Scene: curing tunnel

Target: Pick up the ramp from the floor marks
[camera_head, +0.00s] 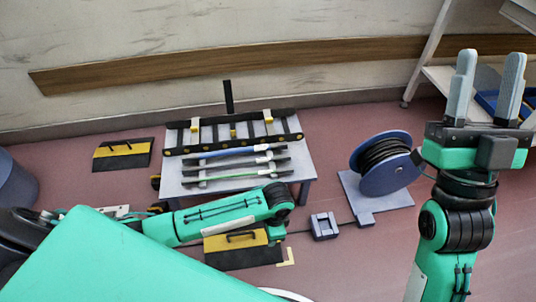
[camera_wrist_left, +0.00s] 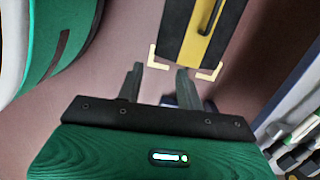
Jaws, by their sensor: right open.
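A black ramp (camera_head: 243,258) with a yellow band and a handle lies on the floor at the lower middle of the head view, partly behind my left arm. A pale corner floor mark (camera_head: 287,258) shows at its right end. In the left wrist view the ramp (camera_wrist_left: 203,30) is at the top, between two pale corner marks (camera_wrist_left: 212,74). My left gripper (camera_wrist_left: 158,78) is open and empty, its fingertips just short of the ramp's near end in that view. The head view does not show its fingers clearly. My right gripper (camera_head: 488,82) is open and empty, raised at the right.
A second black and yellow ramp (camera_head: 123,154) lies near the wall at left. A low table (camera_head: 306,160) carries a black rack and several rods. A blue cable reel (camera_head: 384,165) and a small grey block (camera_head: 324,226) stand right of it.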

